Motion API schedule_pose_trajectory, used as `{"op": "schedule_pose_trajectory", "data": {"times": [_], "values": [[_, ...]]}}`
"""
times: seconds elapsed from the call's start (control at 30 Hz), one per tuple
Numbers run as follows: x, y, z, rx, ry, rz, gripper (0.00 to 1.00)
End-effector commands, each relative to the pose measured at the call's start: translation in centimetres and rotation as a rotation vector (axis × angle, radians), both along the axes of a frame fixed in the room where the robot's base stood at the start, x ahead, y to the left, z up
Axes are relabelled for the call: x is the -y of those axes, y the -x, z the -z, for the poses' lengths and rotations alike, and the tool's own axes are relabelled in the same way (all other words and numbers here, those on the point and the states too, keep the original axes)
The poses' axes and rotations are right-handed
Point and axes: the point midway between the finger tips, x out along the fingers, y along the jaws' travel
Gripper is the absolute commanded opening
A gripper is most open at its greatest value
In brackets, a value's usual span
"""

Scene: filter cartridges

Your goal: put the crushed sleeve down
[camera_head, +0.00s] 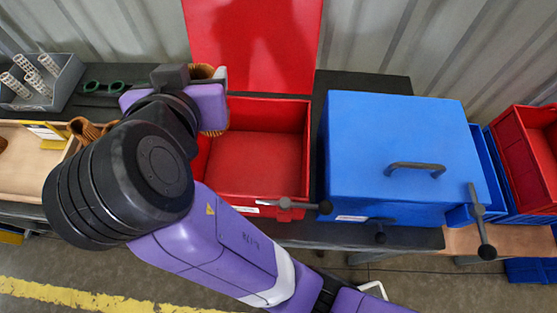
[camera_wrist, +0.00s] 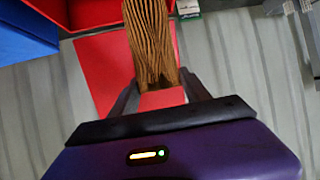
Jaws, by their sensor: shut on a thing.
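My gripper (camera_wrist: 160,92) is shut on the crushed sleeve (camera_wrist: 152,40), a brown pleated piece that stands out between its two fingers in the wrist view. My arm hides most of the gripper there. I cannot tell whether the sleeve touches the bin's wall.
The red bin's lid (camera_head: 255,45) stands raised behind it, and its inside looks empty where visible. A blue lidded box (camera_head: 390,135) stands to the right. A wooden tray (camera_head: 30,178) with brown pieces and a grey holder (camera_head: 68,82) with white cartridges are at left.

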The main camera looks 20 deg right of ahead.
Motion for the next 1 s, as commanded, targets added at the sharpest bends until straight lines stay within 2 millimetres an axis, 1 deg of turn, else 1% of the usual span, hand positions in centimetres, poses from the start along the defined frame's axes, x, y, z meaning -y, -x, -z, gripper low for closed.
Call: {"op": "schedule_pose_trajectory", "data": {"times": [0.13, 0.23, 0.37, 0.7, 0.83, 0.9, 1.0], "values": [[0.0, 0.0, 0.1, 0.001, 0.0, 0.004, 0.0], [0.1, 0.0, 1.1, 0.001, 0.002, 0.005, 0.0], [0.1, 0.1, 4.0, -0.003, 0.004, 0.004, 0.0], [0.1, 0.1, 12.1, -0.002, 0.005, 0.003, 0.0], [0.1, 0.0, 14.4, 0.0, 0.003, 0.003, 0.0], [0.1, 0.0, 15.1, 0.002, 0.001, 0.004, 0.0], [0.1, 0.0, 15.7, 0.002, 0.0, 0.005, 0.0]]}}
